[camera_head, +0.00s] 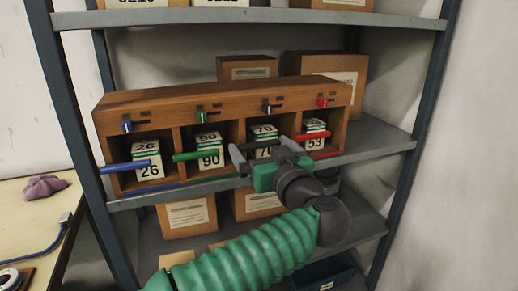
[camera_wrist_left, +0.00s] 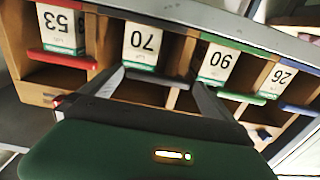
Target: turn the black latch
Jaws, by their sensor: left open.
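The black latch (camera_head: 266,105) is a small knob on the front of the wooden rack (camera_head: 222,98), above the compartment with the box marked 70 (camera_head: 264,131). My left gripper (camera_head: 258,142) is open, its two fingers spread apart in front of that compartment, lower than the latch and apart from it. I cannot make out the black latch there. My right gripper is not in view.
Blue (camera_head: 127,123), green (camera_head: 201,115) and red (camera_head: 322,101) latches sit along the same rack. Blue (camera_head: 126,166), green (camera_head: 199,154) and red (camera_head: 311,135) bars stick out below them. Cardboard boxes (camera_head: 187,215) stand on the shelf below. A table (camera_head: 35,215) is at left.

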